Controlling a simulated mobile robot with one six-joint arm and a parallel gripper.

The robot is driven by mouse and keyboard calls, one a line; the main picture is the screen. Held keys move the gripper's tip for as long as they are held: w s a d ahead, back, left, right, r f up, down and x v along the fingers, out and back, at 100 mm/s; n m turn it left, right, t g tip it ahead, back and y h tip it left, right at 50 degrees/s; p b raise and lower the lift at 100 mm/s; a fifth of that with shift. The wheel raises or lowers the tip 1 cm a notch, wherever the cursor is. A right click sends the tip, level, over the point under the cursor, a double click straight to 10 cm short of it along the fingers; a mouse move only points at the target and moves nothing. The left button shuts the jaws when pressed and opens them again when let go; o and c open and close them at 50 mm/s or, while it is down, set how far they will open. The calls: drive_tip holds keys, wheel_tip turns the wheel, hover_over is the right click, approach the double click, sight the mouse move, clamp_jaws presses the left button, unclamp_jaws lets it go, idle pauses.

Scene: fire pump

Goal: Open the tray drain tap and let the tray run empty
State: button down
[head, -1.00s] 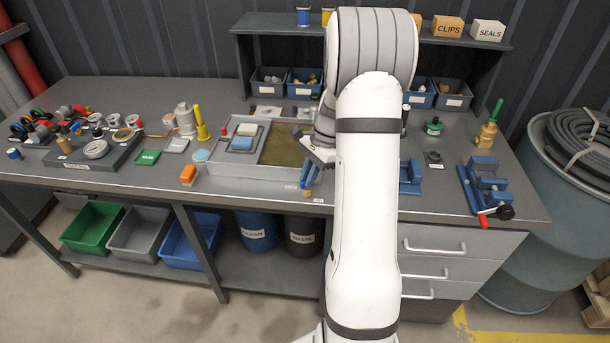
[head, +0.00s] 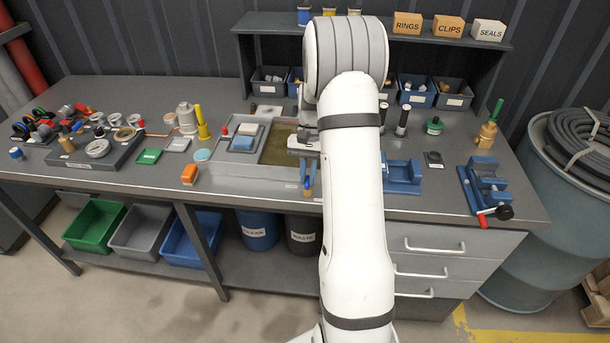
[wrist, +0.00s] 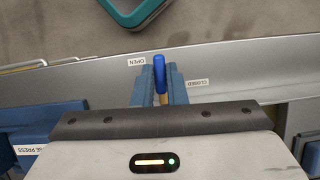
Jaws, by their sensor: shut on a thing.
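The grey wash tray (head: 245,184) sits at the middle of the bench, with murky olive liquid (head: 278,150) in its right part. The drain tap's blue handle (wrist: 159,74) stands between the blue fingers of my gripper (wrist: 159,88), which is shut on it. My gripper also shows at the tray's front wall in the head view (head: 308,174). In the wrist view the handle lies between an OPEN label (wrist: 128,62) on the left and a CLOSED label (wrist: 198,82) on the right. The tap's body is mostly hidden, and I cannot see whether liquid runs out.
Inside the tray's left part are a blue block and a pale block (head: 243,142). A blue fixture (head: 403,178) and a blue vise (head: 482,185) stand to the right. Bins and drums (head: 256,231) are below.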

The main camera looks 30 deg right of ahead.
drive_tip(key=shift+w+r+n, duration=0.1)
drive_tip(key=shift+w+n, duration=0.1)
drive_tip(key=shift+n, duration=0.2)
drive_tip(key=c, duration=1.5)
unclamp_jaws()
drive_tip(key=shift+o, duration=0.2)
drive_tip(key=v, duration=0.7)
drive_tip(key=shift+r+b, duration=0.25)
drive_tip(key=shift+b, duration=0.15)
drive_tip(key=shift+w, duration=0.15)
